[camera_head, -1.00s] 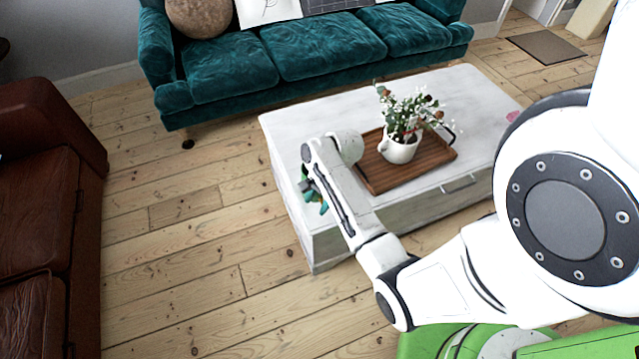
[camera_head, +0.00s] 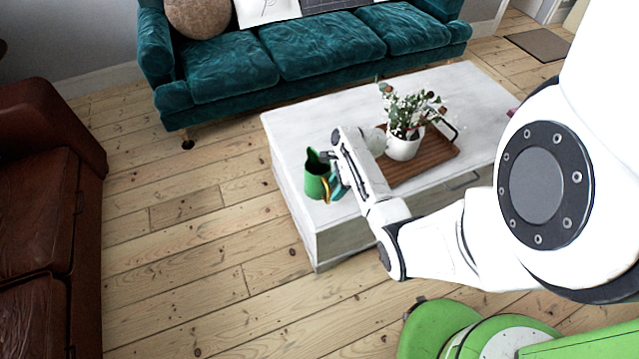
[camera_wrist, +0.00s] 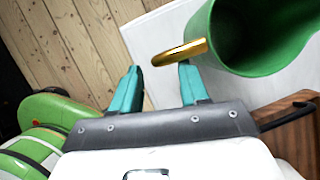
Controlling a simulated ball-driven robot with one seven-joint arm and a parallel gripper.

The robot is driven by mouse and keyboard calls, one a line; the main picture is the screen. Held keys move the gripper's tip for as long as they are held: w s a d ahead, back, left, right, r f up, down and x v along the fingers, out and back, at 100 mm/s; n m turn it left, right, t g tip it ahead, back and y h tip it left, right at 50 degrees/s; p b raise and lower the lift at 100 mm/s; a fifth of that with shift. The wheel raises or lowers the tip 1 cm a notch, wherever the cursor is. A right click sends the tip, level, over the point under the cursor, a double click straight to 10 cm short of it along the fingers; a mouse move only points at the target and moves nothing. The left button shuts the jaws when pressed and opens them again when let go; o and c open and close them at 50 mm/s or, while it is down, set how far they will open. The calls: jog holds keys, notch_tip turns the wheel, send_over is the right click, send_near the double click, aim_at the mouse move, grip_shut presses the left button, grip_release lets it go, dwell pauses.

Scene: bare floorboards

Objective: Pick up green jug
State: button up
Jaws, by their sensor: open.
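The green jug (camera_head: 316,178) stands upright on the left part of the white coffee table (camera_head: 283,120). In the wrist view the jug (camera_wrist: 262,42) fills the upper right, with its open mouth and a gold handle (camera_wrist: 180,53) that points toward my gripper. My gripper (camera_wrist: 160,90) has teal fingertips spread apart. The handle's end lies just beyond and between the fingertips, close to the right one; whether they touch I cannot tell. In the head view my gripper (camera_head: 338,185) is at the jug's right side, partly hidden by my own arm.
A wooden tray (camera_head: 440,157) with a white pitcher of flowers (camera_head: 404,146) stands right of my gripper on the table. A teal sofa (camera_head: 310,60) is behind, a brown leather sofa (camera_head: 40,220) at left. Floorboards (camera_head: 190,240) left of the table are clear.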

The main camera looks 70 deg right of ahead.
jog(key=x, duration=0.4)
jog(key=shift+a+f+b, duration=0.1)
jog(key=shift+b, duration=0.3)
grip_shut()
